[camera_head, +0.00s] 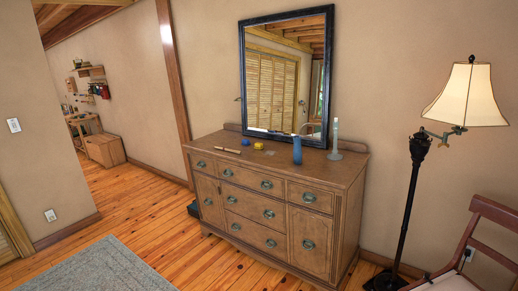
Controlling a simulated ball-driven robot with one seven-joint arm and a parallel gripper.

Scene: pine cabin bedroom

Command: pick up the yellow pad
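A small yellow object (258,146), which looks like the yellow pad, lies on top of the brown wooden dresser (205,140). It is far off and too small to make out in detail. A small blue object (245,142) lies just left of it. My gripper is not in view.
A candlestick (335,140) stands at the dresser's right end, and a light stick-like item (228,150) lies at left. A mirror (285,80) rises behind. A floor lamp (408,200) and chair (470,255) stand right. Wooden floor (200,250) and a rug (100,272) lie open at left.

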